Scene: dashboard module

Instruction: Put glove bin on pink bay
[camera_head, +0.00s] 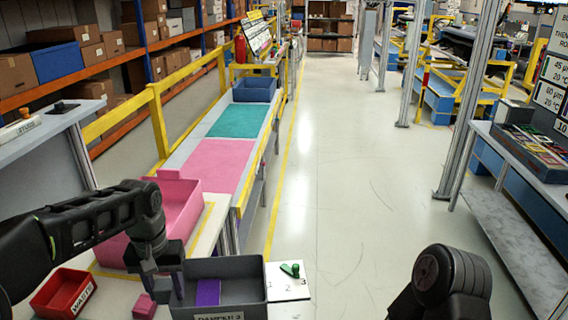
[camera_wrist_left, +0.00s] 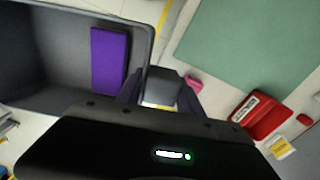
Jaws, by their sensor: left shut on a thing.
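A grey bin (camera_head: 240,277) with a purple block (camera_head: 208,292) inside stands at the front of the near table. Its front label is partly cut off and seems to read "DAMPER 3"; I see no label that reads glove. My left gripper (camera_head: 160,283) is at the bin's left side. In the left wrist view, its fingers (camera_wrist_left: 160,92) close on a grey tab beside the wall of the grey bin (camera_wrist_left: 62,62). The pink bay (camera_head: 212,165) is a flat pink area on the long rack, bare and empty. My right gripper is out of view.
A pink bin (camera_head: 182,205) stands behind my left wrist. A red waste bin (camera_head: 62,292) and small pink block (camera_head: 145,306) lie to the left. A white numbered plate (camera_head: 287,284) holds a green part. A teal bay (camera_head: 237,121) and blue bin (camera_head: 255,89) are farther along.

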